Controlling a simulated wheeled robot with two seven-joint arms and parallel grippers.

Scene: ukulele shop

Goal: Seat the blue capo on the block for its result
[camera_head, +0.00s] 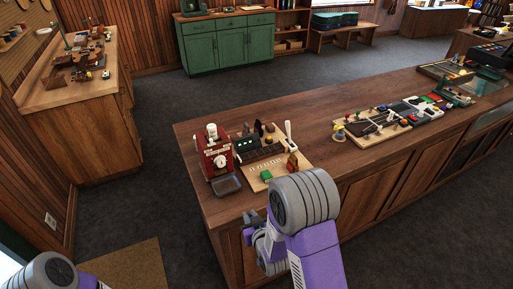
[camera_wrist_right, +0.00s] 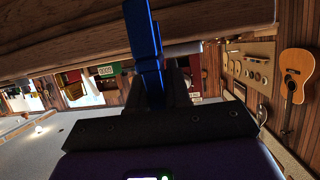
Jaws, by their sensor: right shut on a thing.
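My right gripper (camera_head: 256,235) hangs low at the front edge of the wooden counter. In the wrist view its dark fingers (camera_wrist_right: 164,84) are shut on the blue capo (camera_wrist_right: 143,32), a long blue bar that points away from the hand. In the head view I cannot make out the capo. A tan board (camera_head: 254,186) with lettering lies on the counter above and beyond the gripper. It carries a small green block (camera_head: 266,175) and a red piece (camera_head: 292,164). I cannot tell which part is the capo's block. My left gripper is out of the frame.
A red machine (camera_head: 213,156) with a dark tray (camera_head: 227,185) stands left of the board. A dark panel (camera_head: 262,145) and a white lever (camera_head: 288,131) are behind it. Another board with tools (camera_head: 371,128) lies to the right. Bare counter (camera_head: 322,150) lies between.

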